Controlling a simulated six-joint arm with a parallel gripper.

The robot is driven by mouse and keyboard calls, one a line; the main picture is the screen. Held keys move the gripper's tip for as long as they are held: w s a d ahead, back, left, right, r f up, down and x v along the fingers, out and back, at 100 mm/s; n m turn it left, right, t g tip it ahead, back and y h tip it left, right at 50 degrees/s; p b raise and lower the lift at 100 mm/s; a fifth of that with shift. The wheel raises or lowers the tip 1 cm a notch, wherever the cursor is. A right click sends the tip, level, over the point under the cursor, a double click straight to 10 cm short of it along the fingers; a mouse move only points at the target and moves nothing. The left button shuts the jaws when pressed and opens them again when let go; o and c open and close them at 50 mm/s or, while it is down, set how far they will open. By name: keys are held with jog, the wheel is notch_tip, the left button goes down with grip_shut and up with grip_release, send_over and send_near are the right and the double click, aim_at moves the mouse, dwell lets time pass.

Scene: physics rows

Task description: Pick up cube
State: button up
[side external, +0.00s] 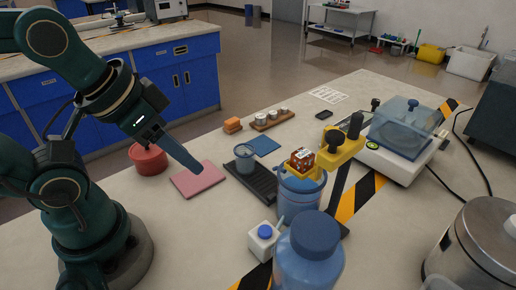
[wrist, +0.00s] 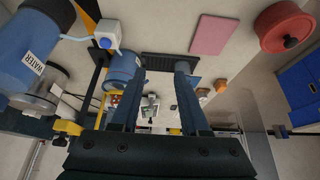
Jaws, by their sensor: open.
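A small red-brown cube (side external: 302,156) with white marks sits high on the blue container (side external: 299,197), beside a yellow bracket (side external: 343,149). I cannot tell whether it rests on the bracket or the rim. In the wrist view, a reddish patch (wrist: 114,99) beside my finger may be the cube, mostly hidden. My gripper (side external: 194,166) is at the left, above the pink mat, pointing down to the right. It is well apart from the cube. In the wrist view, the two fingers of my gripper (wrist: 158,74) are spread with nothing between them.
A clear-lidded machine (side external: 403,130) stands right.

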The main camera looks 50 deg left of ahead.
jog(key=w+d+r+n, duration=0.1)
jog(key=w+d+r, duration=0.2)
jog(key=w+r, duration=0.6)
jog(key=m+g, duration=0.1)
send_near(303, 154)
jog(key=x, duration=0.3)
jog(key=shift+x, duration=2.75)
grip_shut()
